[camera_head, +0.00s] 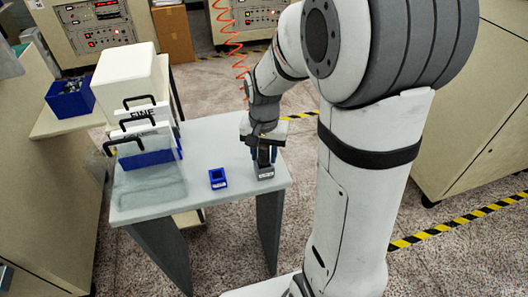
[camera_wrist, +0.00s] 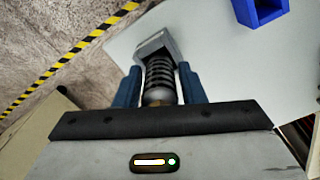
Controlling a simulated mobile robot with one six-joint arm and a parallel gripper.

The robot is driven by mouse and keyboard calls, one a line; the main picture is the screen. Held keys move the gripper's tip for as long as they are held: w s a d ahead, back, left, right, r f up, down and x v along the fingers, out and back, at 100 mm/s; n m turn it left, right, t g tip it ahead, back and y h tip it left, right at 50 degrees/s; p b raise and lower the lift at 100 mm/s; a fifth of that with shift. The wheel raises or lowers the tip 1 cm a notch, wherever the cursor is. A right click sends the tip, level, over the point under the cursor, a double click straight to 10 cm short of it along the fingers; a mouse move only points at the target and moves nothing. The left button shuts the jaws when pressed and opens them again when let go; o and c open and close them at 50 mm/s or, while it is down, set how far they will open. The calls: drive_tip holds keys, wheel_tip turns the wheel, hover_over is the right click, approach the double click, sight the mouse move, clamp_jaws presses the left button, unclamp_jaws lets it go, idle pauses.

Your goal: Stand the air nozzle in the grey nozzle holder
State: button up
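The air nozzle (camera_wrist: 159,82), with black coils and a brass-coloured part, is between the two blue fingers of my gripper (camera_wrist: 160,84) in the wrist view. Any gap between fingers and nozzle is too small to judge. The nozzle's far end meets the grey nozzle holder (camera_wrist: 152,44); how deep it sits is hidden. In the head view my gripper (camera_head: 264,154) points down just above the grey holder (camera_head: 265,173), at the table's right end. The nozzle (camera_head: 264,157) looks upright there, dark and small between the fingers.
A small blue holder (camera_head: 218,182) stands left of the grey one on the table (camera_head: 160,206). A white box (camera_head: 128,80) and a clear-fronted blue bin (camera_head: 150,158) are at the left. An orange coiled hose (camera_head: 234,45) hangs behind.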

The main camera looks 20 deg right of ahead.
drive_tip(key=o, duration=0.3)
wheel_tip(320, 180, up, 8)
drive_tip(key=shift+f, duration=0.1)
idle(0.4)
drive_tip(key=s+r+n+t, duration=0.1)
drive_tip(key=s+n, duration=0.4)
drive_tip(key=s, duration=0.9)
drive_tip(key=shift+r+t, duration=0.35)
drive_tip(key=shift+t, duration=0.55)
drive_tip(key=shift+d, duration=0.15)
drive_tip(key=shift+c, duration=0.2)
